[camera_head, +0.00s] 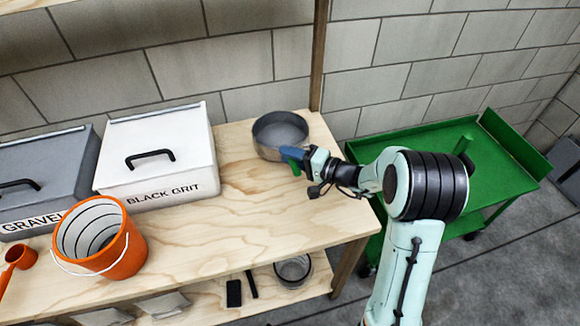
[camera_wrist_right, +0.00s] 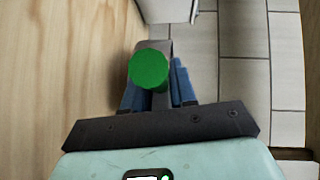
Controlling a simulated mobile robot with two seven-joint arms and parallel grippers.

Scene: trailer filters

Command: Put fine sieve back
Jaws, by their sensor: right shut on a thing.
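The sieve (camera_head: 272,153) is a round grey metal pan at the back right of the wooden bench, open side up. Its mesh is too small to make out. My right gripper (camera_head: 293,158) is at the pan's front right side, its blue fingers shut on the handle. The handle's green end (camera_wrist_right: 150,69) shows between the fingers in the right wrist view. I cannot tell whether the pan rests on the bench or hangs just above it. The fingers hide part of the handle. My left gripper is not in view.
A white BLACK GRIT bin (camera_head: 158,167), a grey GRAVEL bin (camera_head: 35,180) and an orange bucket (camera_head: 122,255) stand left on the bench (camera_head: 255,220). A round grey container (camera_head: 293,272) is on the lower shelf. A green cart (camera_head: 420,145) stands right. The bench's front middle is clear.

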